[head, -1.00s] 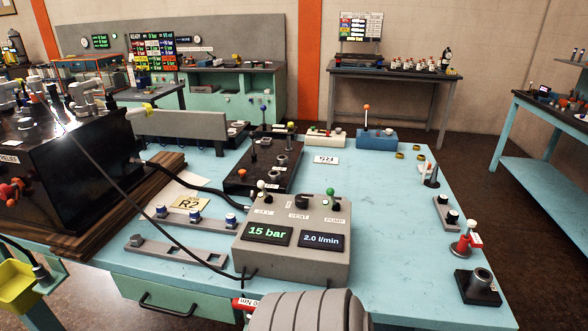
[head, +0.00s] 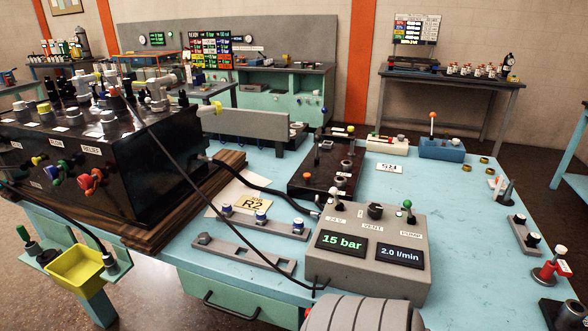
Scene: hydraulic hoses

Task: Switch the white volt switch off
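A grey control box (head: 368,262) stands on the light blue bench, with displays reading 15 bar and 2.0 l/min. The white-tipped lever, the white volt switch (head: 343,195), stands up at the left of its top, above a label that seems to read 24V. A black knob (head: 375,211) marked VENT is in the middle. A green-tipped lever (head: 407,205) marked PUMP is on the right. The white lever's exact tilt is too small to tell. Neither of my grippers shows in the head view.
A black valve block (head: 95,150) with colored knobs stands left, and black hoses run from it past the box. A yellow bin (head: 78,268) hangs at the front left. A dark manifold (head: 325,165) lies behind the box.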

